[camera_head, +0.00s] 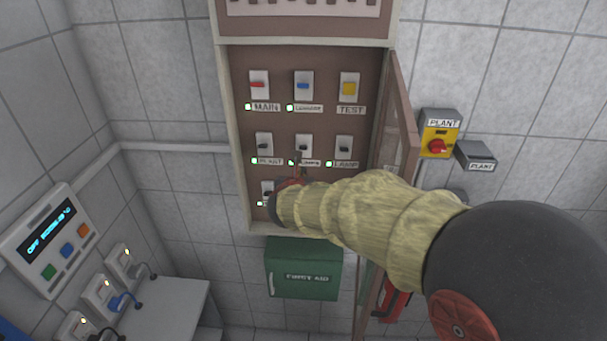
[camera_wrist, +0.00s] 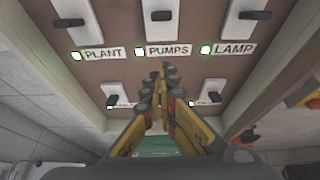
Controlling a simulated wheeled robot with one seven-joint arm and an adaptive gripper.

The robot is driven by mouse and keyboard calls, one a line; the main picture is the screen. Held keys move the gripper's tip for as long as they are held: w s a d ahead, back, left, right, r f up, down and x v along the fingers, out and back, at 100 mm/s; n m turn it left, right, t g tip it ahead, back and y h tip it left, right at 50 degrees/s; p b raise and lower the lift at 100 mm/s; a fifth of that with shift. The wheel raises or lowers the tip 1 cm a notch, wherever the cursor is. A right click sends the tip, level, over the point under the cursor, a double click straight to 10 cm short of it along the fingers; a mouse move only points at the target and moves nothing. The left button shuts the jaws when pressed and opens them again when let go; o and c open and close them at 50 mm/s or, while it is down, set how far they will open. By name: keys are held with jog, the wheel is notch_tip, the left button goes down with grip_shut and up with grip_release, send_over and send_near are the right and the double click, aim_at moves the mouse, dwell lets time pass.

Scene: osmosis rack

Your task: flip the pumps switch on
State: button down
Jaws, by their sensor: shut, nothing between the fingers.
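The pumps switch (camera_wrist: 160,15) is a dark lever on a white plate, in the middle of the switch panel; it also shows in the head view (camera_head: 303,147). Its label (camera_wrist: 168,50) reads PUMPS, and the small light (camera_wrist: 139,51) beside the label glows green. My gripper (camera_wrist: 166,72) is shut and empty, with its tips just below the PUMPS label and apart from the lever in the picture. In the head view my gripper (camera_head: 298,161) partly covers that label. I cannot tell if the tips touch the panel.
The plant switch (camera_wrist: 70,22) and lamp switch (camera_wrist: 255,15) flank the pumps switch closely. The panel's open door (camera_head: 400,120) stands on the right, near my arm. A green first aid box (camera_head: 305,255) hangs below the cabinet.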

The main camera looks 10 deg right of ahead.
jog(key=s+a+r, duration=0.2)
jog(key=s+r, duration=0.4)
jog(key=r, duration=0.1)
jog(key=shift+r+p, duration=0.15)
jog(key=shift+p, duration=0.25)
jog(key=shift+a, duration=0.1)
